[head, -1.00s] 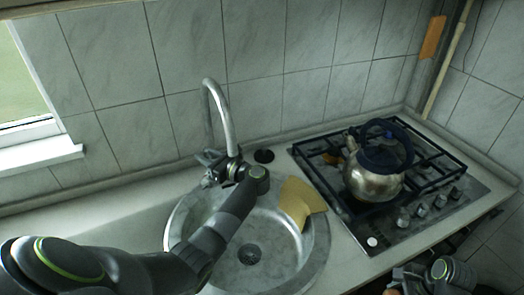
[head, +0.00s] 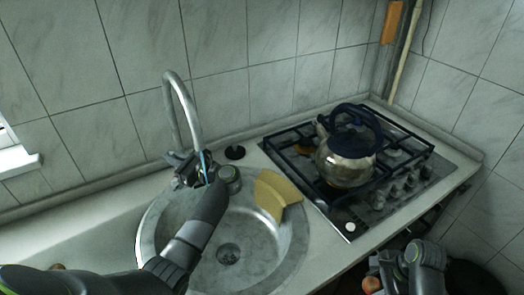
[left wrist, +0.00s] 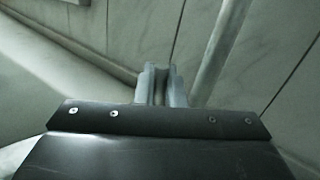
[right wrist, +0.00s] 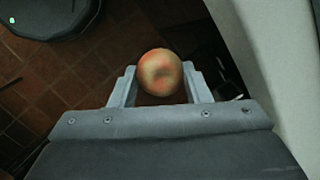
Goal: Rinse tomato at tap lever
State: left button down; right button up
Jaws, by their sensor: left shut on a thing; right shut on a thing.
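The tap (head: 172,105) rises at the back of the round sink (head: 290,240), its spout curving forward. My left gripper (head: 188,170) is at the tap's base, shut on what appears to be the tap lever, which is mostly hidden. In the left wrist view its fingers (left wrist: 161,88) are close together, with the tap pipe (left wrist: 218,45) to their right. A red-yellow tomato (right wrist: 160,72) is between the fingers of my right gripper (right wrist: 158,88), which is shut on it. In the head view the tomato (head: 371,285) is low at right, away from the sink and in front of the counter.
A yellow cloth (head: 276,192) hangs over the sink's right rim. A kettle (head: 343,165) stands on the gas stove (head: 415,175). A dark stopper (head: 235,152) lies behind the sink. A thin pale-blue streak (head: 205,163) shows below the spout; I cannot tell whether it is water.

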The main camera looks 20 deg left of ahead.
pick_arm(q)
jog(key=c, duration=1.6)
grip_release()
jog(key=shift+c, duration=0.2)
